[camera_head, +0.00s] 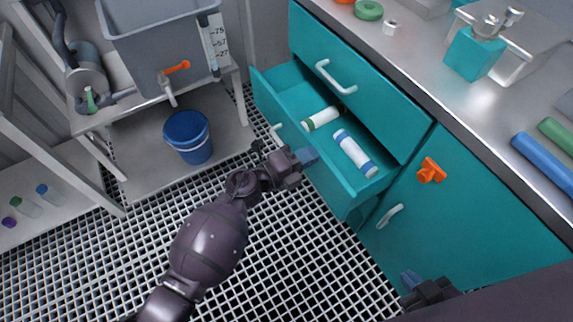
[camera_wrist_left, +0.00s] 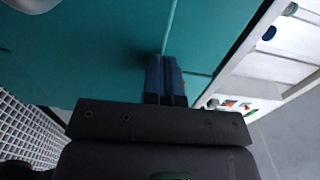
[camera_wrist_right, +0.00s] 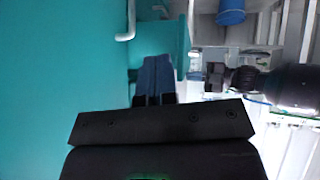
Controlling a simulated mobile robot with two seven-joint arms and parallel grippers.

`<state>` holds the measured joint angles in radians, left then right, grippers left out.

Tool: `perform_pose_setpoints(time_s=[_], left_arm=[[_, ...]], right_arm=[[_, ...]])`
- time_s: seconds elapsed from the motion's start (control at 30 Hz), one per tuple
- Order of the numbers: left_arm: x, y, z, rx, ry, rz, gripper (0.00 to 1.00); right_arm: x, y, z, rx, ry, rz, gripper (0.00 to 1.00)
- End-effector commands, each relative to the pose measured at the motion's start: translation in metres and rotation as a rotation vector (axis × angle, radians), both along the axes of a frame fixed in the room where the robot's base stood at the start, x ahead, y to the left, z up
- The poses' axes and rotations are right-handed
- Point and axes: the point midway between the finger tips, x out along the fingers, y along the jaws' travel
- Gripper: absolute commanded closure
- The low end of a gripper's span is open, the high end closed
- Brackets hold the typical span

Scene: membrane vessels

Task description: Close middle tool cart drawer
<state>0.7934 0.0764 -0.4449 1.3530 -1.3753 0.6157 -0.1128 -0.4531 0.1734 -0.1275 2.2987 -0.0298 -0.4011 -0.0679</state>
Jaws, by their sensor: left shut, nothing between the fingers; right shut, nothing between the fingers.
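The teal middle drawer (camera_head: 277,87) of the tool cart stands pulled open in the head view, with its white handle (camera_head: 277,132) on the front. A white cylinder with green ends (camera_head: 322,118) and a white cylinder with blue ends (camera_head: 354,152) lie in it. My left gripper (camera_head: 307,157) is shut and empty, its blue fingertips at the outside of the drawer front. In the left wrist view those fingertips (camera_wrist_left: 165,75) lie close against a teal surface; contact is unclear. My right gripper (camera_head: 411,279) is shut and empty, low beside the cabinet door; its fingertips (camera_wrist_right: 155,75) show in the right wrist view.
A closed upper drawer (camera_head: 360,80) with a white handle is above. The lower door (camera_head: 470,220) carries an orange knob (camera_head: 431,171). A blue bucket (camera_head: 188,136) stands on the shelf at left.

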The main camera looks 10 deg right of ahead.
Motion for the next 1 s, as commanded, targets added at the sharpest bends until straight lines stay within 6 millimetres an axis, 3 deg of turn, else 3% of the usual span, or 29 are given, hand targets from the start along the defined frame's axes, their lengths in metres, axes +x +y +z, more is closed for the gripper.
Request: perform_pose_setpoints(time_s=[0.03,0.2,0.5,0.7,1.0], left_arm=[[0.004,-0.016,-0.002,-0.002,0.003,-0.004,1.0],[0.017,-0.059,-0.004,-0.003,0.006,-0.004,1.0],[0.035,-0.113,-0.005,-0.001,0.006,-0.002,1.0],[0.041,-0.13,-0.003,-0.001,0.005,-0.001,1.0],[0.044,-0.138,0.001,-0.002,-0.001,0.001,1.0]], right_arm=[[-0.002,0.0,-0.003,-0.002,0.006,0.003,1.0],[0.001,0.002,-0.002,-0.009,-0.004,0.015,1.0],[0.011,0.007,-0.001,-0.026,-0.033,0.045,1.0],[0.013,0.007,0.003,-0.036,-0.045,0.061,1.0],[0.014,0.007,0.004,-0.031,-0.059,0.059,1.0]])
